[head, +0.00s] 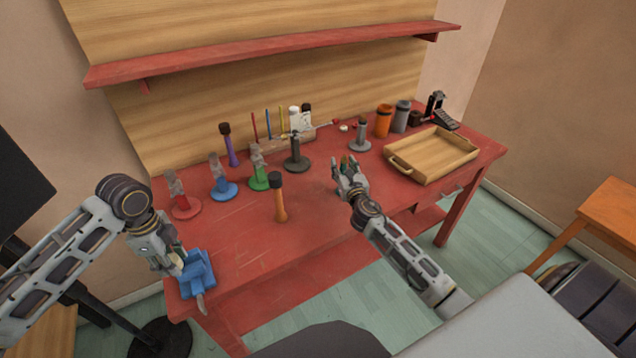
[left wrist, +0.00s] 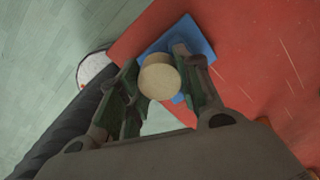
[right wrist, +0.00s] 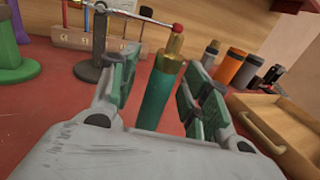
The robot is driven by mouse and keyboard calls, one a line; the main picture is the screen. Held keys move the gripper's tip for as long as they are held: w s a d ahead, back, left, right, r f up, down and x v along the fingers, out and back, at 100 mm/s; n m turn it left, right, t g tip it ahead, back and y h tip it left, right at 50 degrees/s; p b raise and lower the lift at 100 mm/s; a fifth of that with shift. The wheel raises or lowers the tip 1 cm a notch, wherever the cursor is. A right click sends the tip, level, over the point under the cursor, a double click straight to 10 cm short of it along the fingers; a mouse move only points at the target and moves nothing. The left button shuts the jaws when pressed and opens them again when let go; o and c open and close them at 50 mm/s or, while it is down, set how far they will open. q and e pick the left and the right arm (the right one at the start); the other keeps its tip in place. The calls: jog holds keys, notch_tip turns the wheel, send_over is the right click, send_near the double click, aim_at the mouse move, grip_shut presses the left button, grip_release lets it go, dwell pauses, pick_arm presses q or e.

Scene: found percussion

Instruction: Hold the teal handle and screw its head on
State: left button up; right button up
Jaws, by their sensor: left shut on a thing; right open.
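The teal handle (right wrist: 157,95) stands upright between the fingers of my right gripper (right wrist: 160,88) in the right wrist view, with a brass-coloured top end. That gripper is open around it; its fingers show some gap. In the head view my right gripper (head: 348,172) is at the table's middle right, mostly hiding the handle. My left gripper (left wrist: 158,88) is shut on a round tan-ended piece (left wrist: 160,79), seen end-on in the left wrist view; I cannot tell whether it is the head. In the head view my left gripper (head: 165,258) is beside a blue block-like fixture (head: 198,270).
Red, blue and green stands (head: 260,178) line the left of the red table (head: 245,235). An orange-handled mallet (head: 280,198) stands in front. A wooden tray (head: 432,157) lies at right, cups (head: 384,120) behind. A tool rack (head: 280,142) is at the back.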

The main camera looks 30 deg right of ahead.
dwell(0.4)
grip_shut()
